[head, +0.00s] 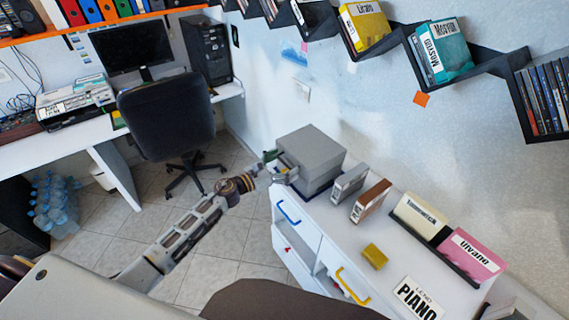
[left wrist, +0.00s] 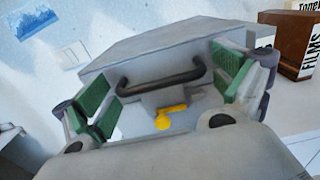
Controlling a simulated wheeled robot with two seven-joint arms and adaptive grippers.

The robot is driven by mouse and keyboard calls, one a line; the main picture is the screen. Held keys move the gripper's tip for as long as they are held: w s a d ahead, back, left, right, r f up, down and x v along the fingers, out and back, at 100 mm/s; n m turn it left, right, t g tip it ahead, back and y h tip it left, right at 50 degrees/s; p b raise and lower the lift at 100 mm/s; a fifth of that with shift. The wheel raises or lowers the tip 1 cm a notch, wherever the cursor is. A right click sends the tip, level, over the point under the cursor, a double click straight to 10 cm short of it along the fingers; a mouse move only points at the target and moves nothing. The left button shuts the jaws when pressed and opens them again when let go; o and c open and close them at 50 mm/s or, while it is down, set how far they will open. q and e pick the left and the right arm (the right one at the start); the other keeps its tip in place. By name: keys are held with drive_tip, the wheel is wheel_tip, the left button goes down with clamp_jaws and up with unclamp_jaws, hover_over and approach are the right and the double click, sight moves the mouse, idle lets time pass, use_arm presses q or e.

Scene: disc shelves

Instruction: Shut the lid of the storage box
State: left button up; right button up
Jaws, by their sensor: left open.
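The grey storage box (head: 318,148) stands at the far end of the white cabinet's top. Its flat grey lid (left wrist: 170,38) lies over the top, and I cannot tell whether a gap is left under it. In the left wrist view, a dark handle (left wrist: 160,75) and a yellow piece (left wrist: 170,117) are on the front. My left gripper (head: 274,168) is at the box's front side. Its green-padded fingers (left wrist: 165,88) are open, one on either side of the handle, with nothing held between them. My right gripper is not in view.
The white cabinet (head: 345,240) has blue and yellow drawer handles. Beside the box stand a grey disc case (head: 349,183) and a brown one (head: 371,201). A yellow block (head: 374,256) lies nearer. A zigzag wall shelf (head: 490,62) hangs above. An office chair (head: 168,118) stands left.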

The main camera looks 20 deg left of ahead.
use_arm(q)
clamp_jaws()
idle(0.5)
drive_tip(key=shift+f, duration=0.1)
